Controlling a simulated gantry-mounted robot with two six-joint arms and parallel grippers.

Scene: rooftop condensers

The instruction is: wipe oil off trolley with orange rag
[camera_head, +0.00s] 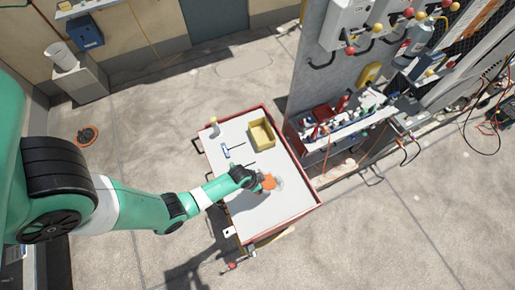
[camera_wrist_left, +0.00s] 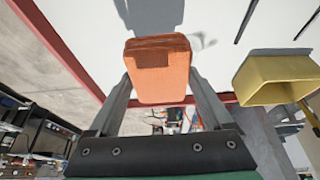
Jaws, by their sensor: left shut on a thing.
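The trolley (camera_head: 262,205) has a white top with a red rim and stands in the middle of the head view. My left gripper (camera_head: 262,183) is over the middle of its top, shut on the orange rag (camera_head: 269,182). In the left wrist view the folded orange rag (camera_wrist_left: 158,72) sits between the two fingers. I cannot tell whether the rag touches the top. A faint grey smear (camera_wrist_left: 205,41), perhaps the oil, shows beside the rag on the white surface. My right gripper is in neither view.
A yellow bin (camera_head: 262,134) stands at the trolley's far end, with a blue-headed tool (camera_head: 227,151) and a small pale bottle (camera_head: 214,127) near it. A cluttered shelf and panel (camera_head: 335,60) stand close on the right. The trolley's near end is clear.

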